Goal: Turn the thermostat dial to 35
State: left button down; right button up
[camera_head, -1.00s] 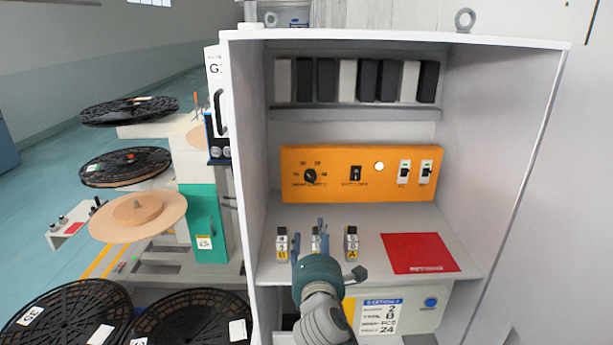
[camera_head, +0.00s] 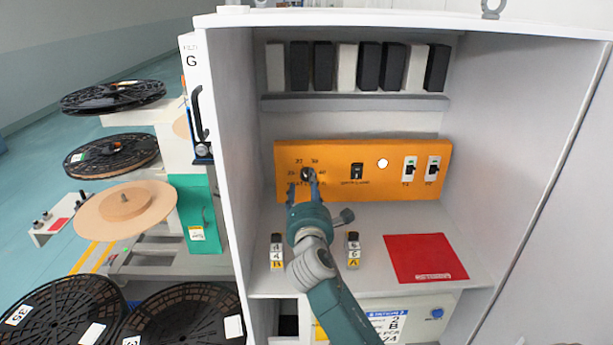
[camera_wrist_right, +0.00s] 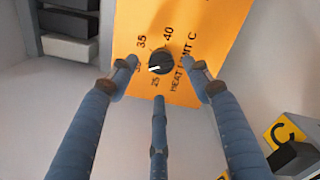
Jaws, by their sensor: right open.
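The thermostat dial (camera_head: 307,174) is a small black knob on the orange panel (camera_head: 390,187) in the cabinet. In the right wrist view the dial (camera_wrist_right: 160,61) has a white pointer mark aimed left and slightly down, below the 35 label. The labels 25, 35 and 40 are readable; the one near the left finger is partly hidden. My right gripper (camera_head: 303,187) is open and empty in front of the dial. In the right wrist view its fingers (camera_wrist_right: 159,75) spread around the dial from left, right and below; I cannot tell whether any touches it. My left gripper is out of view.
Small labelled blocks (camera_head: 277,251) and a red sheet (camera_head: 425,259) lie on the shelf below. Cabinet walls bound both sides.

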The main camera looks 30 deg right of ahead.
aim_at(307, 179)
jog(key=x, duration=0.3)
jog(key=shift+w+d+f, duration=0.1)
jog(key=shift+w+d, duration=0.05)
jog(key=shift+w+d+p, duration=0.3)
jog(key=shift+w+p, duration=0.05)
jog(key=shift+w, duration=0.15)
jog(key=shift+c, duration=0.8)
jog(key=c, duration=0.9)
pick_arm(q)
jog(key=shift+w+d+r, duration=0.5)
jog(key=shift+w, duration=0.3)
pick_arm(e)
jog(key=shift+f, duration=0.1)
jog(key=shift+c, duration=0.4)
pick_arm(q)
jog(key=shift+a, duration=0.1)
